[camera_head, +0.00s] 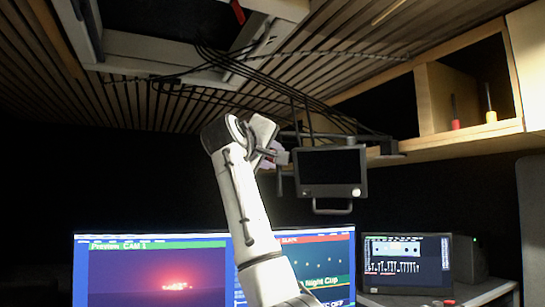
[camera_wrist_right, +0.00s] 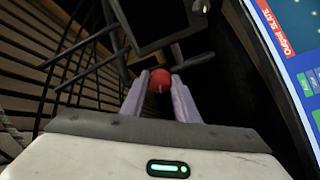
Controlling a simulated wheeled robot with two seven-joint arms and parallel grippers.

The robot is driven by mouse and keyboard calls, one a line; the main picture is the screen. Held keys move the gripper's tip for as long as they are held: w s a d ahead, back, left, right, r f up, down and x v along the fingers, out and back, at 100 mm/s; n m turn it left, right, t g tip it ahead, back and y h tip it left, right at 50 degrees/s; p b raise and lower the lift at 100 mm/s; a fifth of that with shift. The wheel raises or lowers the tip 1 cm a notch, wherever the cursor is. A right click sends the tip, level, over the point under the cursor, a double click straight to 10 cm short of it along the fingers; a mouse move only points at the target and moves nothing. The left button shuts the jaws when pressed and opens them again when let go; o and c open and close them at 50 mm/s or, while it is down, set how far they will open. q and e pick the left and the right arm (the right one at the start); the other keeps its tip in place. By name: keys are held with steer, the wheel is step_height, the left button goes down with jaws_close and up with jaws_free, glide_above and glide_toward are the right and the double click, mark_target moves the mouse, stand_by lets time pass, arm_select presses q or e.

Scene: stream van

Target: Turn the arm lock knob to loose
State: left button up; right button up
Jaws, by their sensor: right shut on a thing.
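The arm lock knob (camera_wrist_right: 159,80) is a small round red knob, seen in the right wrist view between the fingertips of my right gripper (camera_wrist_right: 160,88). The two pale fingers stand on either side of it and are shut on it. In the head view my right arm rises from the bottom, and my right gripper (camera_head: 280,157) reaches the left side of the small hanging monitor (camera_head: 331,172). The knob is mostly hidden there by the gripper. I cannot read whether the knob is set to tight or loose. My left gripper is not in view.
Dark rods and cables (camera_head: 292,84) run from the ceiling frame to the monitor. A wooden shelf (camera_head: 470,133) holding a red and a yellow-handled tool is at right. A large preview screen (camera_head: 160,270) and a smaller screen (camera_head: 407,262) stand below.

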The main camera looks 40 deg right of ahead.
steer(key=shift+n, duration=1.5)
steer(key=o, duration=0.8)
steer(key=shift+a, duration=0.1)
steer(key=b+v, duration=0.3)
steer(key=v, duration=0.7)
steer(key=shift+s+a, duration=0.1)
